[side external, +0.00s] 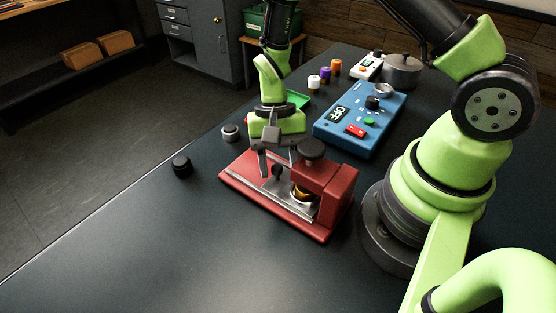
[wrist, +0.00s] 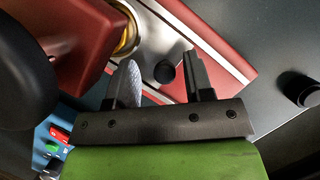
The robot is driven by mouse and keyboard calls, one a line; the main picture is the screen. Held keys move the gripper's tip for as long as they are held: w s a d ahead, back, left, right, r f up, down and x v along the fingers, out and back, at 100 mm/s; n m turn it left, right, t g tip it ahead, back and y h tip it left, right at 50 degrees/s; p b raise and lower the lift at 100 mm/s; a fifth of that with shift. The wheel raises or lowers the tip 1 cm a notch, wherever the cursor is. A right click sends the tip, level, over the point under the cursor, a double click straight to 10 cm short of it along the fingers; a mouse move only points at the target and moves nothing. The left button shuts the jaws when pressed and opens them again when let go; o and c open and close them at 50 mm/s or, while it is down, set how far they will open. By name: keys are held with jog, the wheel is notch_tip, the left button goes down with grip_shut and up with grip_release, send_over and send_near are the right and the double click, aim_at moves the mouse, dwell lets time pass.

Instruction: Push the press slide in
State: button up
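The red press (side external: 328,188) stands on the dark table, with a black round knob (side external: 312,149) on top of its block. Its silver slide (side external: 248,172) lies along the red base, and a small black slide knob (wrist: 165,72) stands up from it. A brass-coloured round part (side external: 301,193) sits in the slide's block end, partly under the red block. My gripper (side external: 278,166) points down over the slide. In the wrist view my gripper (wrist: 162,62) is open, with the slide knob between its fingers and visible gaps on both sides.
A blue control box (side external: 345,122) with a display and buttons stands behind the press. A black cap (side external: 182,166) and a grey-black knob (side external: 231,132) lie to the left. A green tray (side external: 297,99), several small bottles and a pot (side external: 402,72) are further back. The front-left table is clear.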

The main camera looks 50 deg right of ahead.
jog(key=shift+r, duration=0.1)
jog(key=v, duration=0.9)
jog(key=shift+r, duration=0.35)
jog(key=shift+w+d, duration=0.15)
jog(key=s+r+n+t, duration=0.2)
jog(key=s+r+t, duration=0.3)
jog(key=r, duration=0.4)
jog(key=s+r+n+t+h, duration=0.1)
jog(key=s+r+n+t, duration=0.2)
jog(key=s+r+t, duration=0.2)
notch_tip(320, 180, up, 4)
jog(key=s, duration=0.2)
jog(key=shift+s+a, duration=0.35)
